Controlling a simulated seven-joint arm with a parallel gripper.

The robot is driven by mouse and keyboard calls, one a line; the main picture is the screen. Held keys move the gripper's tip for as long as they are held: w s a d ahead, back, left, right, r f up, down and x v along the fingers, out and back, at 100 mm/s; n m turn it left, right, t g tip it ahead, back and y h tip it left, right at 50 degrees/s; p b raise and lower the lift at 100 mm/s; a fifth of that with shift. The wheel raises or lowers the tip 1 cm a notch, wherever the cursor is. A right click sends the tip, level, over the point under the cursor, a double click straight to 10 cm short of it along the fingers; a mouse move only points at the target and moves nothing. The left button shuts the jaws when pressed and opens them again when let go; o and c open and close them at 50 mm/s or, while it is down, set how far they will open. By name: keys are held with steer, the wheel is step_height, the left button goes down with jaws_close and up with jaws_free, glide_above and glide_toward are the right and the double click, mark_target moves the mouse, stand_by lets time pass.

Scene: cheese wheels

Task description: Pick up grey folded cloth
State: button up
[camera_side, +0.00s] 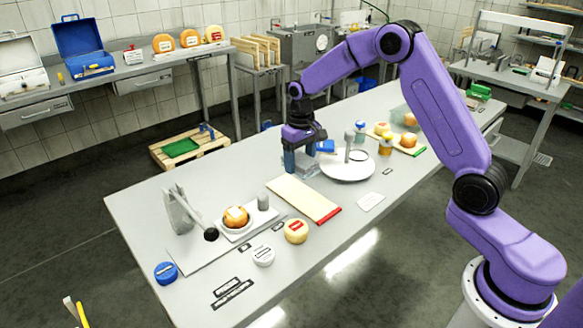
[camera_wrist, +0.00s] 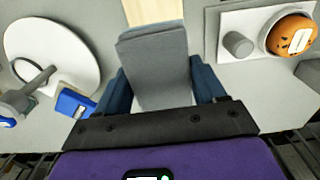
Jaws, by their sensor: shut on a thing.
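The grey folded cloth (camera_wrist: 155,62) lies between the two blue fingers of my gripper (camera_wrist: 160,88) in the wrist view. My gripper is shut on the cloth.
A round white plate (camera_side: 347,172) with an upright post stands just right of my gripper. A cream board with a red end (camera_side: 304,199) lies in front. A scale with an orange cheese (camera_side: 236,217) is at front left. Bare table lies left of the gripper.

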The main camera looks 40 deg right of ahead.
steer(key=s+r, duration=0.3)
steer(key=s, duration=0.6)
steer(key=shift+r, duration=0.4)
steer(key=shift+a, duration=0.1)
